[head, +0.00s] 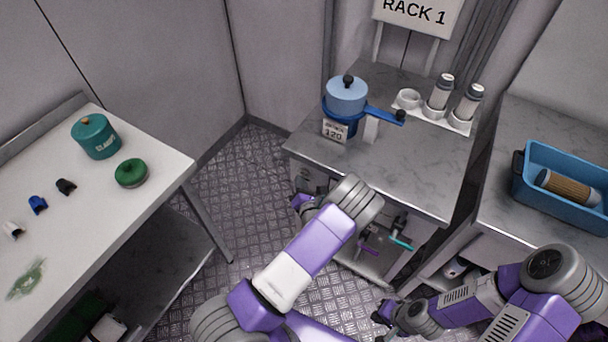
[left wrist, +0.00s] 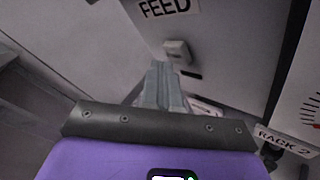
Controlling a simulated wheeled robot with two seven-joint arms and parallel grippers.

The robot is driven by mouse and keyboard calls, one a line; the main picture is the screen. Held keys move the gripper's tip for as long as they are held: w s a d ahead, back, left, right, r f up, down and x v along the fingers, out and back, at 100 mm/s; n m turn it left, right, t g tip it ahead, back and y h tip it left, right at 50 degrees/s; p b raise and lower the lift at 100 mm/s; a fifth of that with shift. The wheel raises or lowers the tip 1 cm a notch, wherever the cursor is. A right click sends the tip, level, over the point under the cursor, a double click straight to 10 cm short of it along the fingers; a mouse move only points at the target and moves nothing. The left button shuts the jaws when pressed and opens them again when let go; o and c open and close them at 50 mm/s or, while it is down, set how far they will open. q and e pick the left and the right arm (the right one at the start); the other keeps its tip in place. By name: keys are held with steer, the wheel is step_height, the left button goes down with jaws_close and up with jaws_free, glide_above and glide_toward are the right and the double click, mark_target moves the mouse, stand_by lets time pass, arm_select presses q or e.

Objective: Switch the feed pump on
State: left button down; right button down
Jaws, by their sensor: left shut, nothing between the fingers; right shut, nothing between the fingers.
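In the left wrist view, a small pale switch (left wrist: 177,50) sits on a light panel below a sign reading FEED (left wrist: 168,7). The sign does not show in the head view. My left gripper (left wrist: 158,68) is shut and empty, its fingertips pointing at the panel just below the switch in the picture. I cannot tell whether they touch it. In the head view, my left arm reaches to the front of the RACK 1 bench and its fingers are hard to make out. My right gripper (head: 381,319) is shut, low at the bottom, right of centre.
A blue crate (head: 524,188) stands at right. A white table (head: 75,235) stands at left, with bare floor between.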

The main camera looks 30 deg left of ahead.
arm_select(q)
steer(key=shift+w, duration=0.45)
stand_by(0.6)
steer(key=shift+s, duration=0.1)
steer(key=shift+s+p, duration=0.35)
steer(key=shift+s, duration=0.5)
steer(key=s+p, duration=0.2)
steer(key=s, duration=0.4)
steer(key=shift+a, duration=0.3)
